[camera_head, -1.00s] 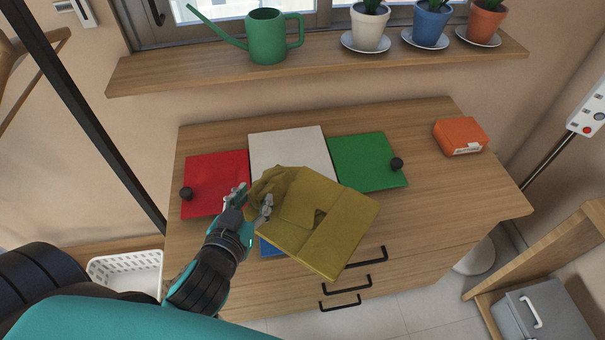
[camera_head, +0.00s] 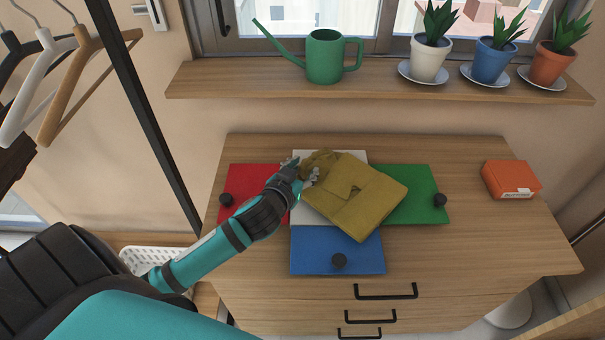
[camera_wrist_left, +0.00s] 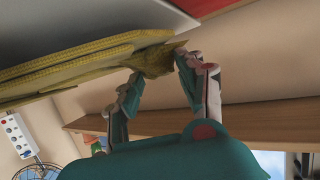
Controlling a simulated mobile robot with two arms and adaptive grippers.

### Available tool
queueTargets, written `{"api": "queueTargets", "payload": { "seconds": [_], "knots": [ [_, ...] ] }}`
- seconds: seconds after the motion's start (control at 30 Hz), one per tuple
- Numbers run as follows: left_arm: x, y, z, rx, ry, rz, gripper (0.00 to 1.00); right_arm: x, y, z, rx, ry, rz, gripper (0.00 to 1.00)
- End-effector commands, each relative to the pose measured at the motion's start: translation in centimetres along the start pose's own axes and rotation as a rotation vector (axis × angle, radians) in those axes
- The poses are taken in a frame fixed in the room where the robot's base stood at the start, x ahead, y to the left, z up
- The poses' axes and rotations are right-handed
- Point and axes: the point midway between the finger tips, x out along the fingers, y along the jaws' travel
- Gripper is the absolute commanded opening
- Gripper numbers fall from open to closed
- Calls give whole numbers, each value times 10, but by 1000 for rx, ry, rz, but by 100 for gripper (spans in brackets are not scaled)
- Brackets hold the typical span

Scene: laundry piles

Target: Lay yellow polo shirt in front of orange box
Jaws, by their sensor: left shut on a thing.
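The yellow polo shirt (camera_head: 358,197) is folded and lies tilted over the middle of the folding board in the head view, partly covering its white and green panels. My left gripper (camera_head: 306,174) is shut on the shirt's upper left corner, which is bunched up. In the left wrist view the fingers (camera_wrist_left: 160,68) pinch the shirt (camera_wrist_left: 70,65), whose layers hang out to the left. The orange box (camera_head: 511,179) sits on the right side of the dresser top, well apart from the shirt. My right gripper is not in view.
The folding board has a red panel (camera_head: 250,190), a white one (camera_head: 310,213), a green one (camera_head: 420,205) and a blue one (camera_head: 320,252). The dresser top (camera_head: 490,235) is bare before the orange box. A shelf (camera_head: 370,88) holds a watering can and potted plants.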

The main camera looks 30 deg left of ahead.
Motion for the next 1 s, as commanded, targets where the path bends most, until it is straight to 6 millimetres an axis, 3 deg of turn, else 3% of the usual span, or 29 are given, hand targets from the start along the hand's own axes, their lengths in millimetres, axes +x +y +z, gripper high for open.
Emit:
{"api": "queueTargets", "payload": {
  "seconds": [0.1,0.47,0.5,0.67,1.0],
  "knots": [
    [4,0,11,0,4,0,0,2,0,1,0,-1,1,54],
    [6,1,15,-2,5,0,0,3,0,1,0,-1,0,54],
    [6,1,16,0,3,0,40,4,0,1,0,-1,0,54],
    [6,0,15,0,4,0,61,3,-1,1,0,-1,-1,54],
    [4,0,11,1,4,0,62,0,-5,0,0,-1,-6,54]
  ]
}}
